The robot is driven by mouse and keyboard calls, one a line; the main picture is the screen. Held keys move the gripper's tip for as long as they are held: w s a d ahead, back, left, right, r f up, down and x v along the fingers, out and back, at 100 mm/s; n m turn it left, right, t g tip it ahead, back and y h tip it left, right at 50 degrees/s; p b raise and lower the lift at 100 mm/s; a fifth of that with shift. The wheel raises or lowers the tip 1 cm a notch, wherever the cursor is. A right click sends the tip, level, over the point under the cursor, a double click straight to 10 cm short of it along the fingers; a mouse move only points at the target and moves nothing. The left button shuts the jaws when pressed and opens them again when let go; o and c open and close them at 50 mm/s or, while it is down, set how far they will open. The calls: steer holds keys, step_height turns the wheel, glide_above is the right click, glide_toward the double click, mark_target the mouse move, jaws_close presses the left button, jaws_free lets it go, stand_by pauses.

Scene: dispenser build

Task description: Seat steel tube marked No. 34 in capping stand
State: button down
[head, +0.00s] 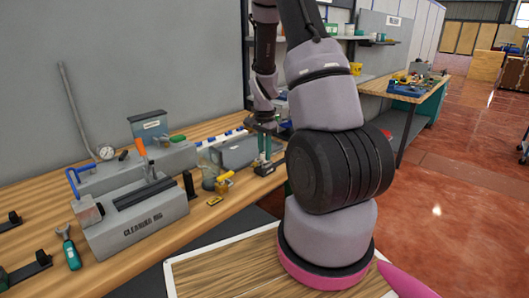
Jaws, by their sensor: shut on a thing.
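My gripper (265,156) hangs fingers-down at the back right part of the wooden bench, small in the head view. Its two green fingers are close together, shut on a thin thing, seemingly the steel tube. The tube is hard to make out between the fingers, and the No. 34 mark cannot be read. A small dark block (268,169) lies right below the fingertips on the bench top. It may be the capping stand, but I cannot tell, nor whether the tube touches it.
A grey cleaning rig (140,228) stands on the bench at the left, with a gauge (106,152) behind it. A grey box (234,150) and yellow fittings (226,181) are left of my gripper. A green-handled tool (70,250) lies at the front left.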

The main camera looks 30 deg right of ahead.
steer(key=shift+f, duration=0.65)
stand_by(0.4)
steer(key=shift+c, duration=1.5)
jaws_free()
steer(key=shift+r, duration=3.55)
